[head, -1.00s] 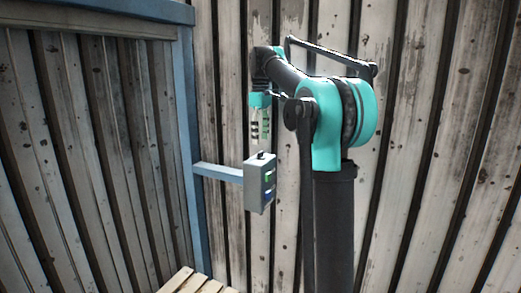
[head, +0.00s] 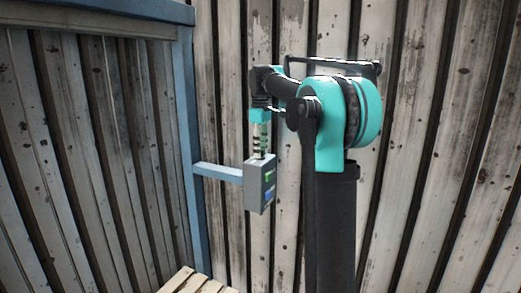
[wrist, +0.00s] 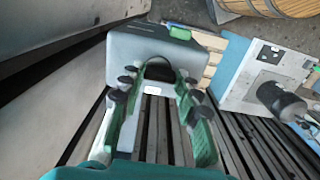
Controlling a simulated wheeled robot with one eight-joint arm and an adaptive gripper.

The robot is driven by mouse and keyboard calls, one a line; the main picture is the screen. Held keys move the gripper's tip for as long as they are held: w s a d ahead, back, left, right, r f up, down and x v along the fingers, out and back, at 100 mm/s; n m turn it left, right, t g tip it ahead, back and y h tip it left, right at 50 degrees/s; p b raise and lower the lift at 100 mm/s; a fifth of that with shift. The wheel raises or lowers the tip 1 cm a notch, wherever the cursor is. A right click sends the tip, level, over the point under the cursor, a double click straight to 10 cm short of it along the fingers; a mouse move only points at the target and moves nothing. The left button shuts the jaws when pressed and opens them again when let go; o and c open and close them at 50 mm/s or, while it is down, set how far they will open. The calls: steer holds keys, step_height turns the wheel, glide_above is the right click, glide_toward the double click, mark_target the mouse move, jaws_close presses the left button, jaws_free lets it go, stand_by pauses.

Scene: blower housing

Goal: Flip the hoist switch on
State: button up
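The grey hoist switch box (head: 252,187) hangs at the end of a blue bracket, with a green patch and a blue patch on its front. My gripper (head: 259,156) points straight down at the top of the box and hides the black switch there in the head view. In the wrist view the top of the box (wrist: 122,58) lies below my gripper (wrist: 157,76), whose fingers are apart. A dark rounded shape, apparently the switch (wrist: 159,69), shows between the fingertips. I cannot tell whether a finger touches it.
The blue bracket (head: 217,172) runs from a blue post (head: 187,140) to the box. Plank walls stand behind and left. Wooden slats (head: 190,283) lie below. The wrist view shows a barrel (wrist: 266,6) and a pale panel with a dark cylinder (wrist: 280,100).

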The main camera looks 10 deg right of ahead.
steer(key=c, duration=0.4)
steer(key=shift+o, duration=0.2)
steer(key=shift+m, duration=0.4)
steer(key=m, duration=0.3)
steer(key=shift+m, duration=0.3)
steer(key=m, duration=0.4)
steer(key=shift+w+a+m, duration=0.1)
steer(key=shift+m, duration=0.2)
steer(key=m, duration=0.4)
steer(key=shift+m, duration=0.3)
steer(key=shift+w+m, duration=0.15)
steer(key=shift+m, duration=1.95)
